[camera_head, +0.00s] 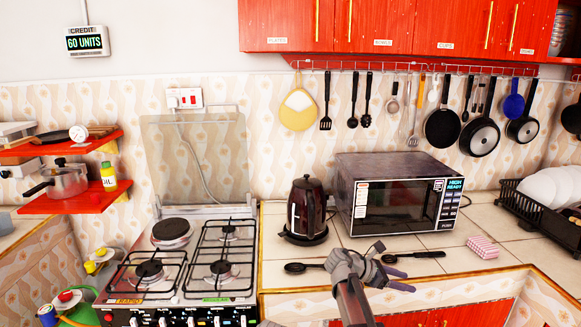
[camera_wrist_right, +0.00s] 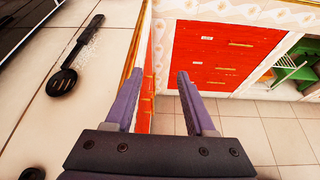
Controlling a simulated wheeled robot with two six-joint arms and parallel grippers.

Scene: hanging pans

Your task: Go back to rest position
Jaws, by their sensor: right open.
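My right gripper (camera_head: 408,280) is over the front edge of the counter, its purple fingers pointing right. In the right wrist view the gripper (camera_wrist_right: 160,78) is open with nothing between its fingers. Several pans hang from the wall rail: a black pan (camera_head: 442,129), a larger pan (camera_head: 480,137), a blue one (camera_head: 514,107) and another dark pan (camera_head: 522,130). My left gripper is not in view.
A black utensil (camera_head: 428,254) lies just behind my right gripper; a slotted spoon (camera_wrist_right: 63,82) lies on the counter in the wrist view. Another black spoon (camera_head: 300,267) lies left. A kettle (camera_head: 306,208), microwave (camera_head: 395,198), striped cloth (camera_head: 483,247) and stove (camera_head: 190,265) stand around.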

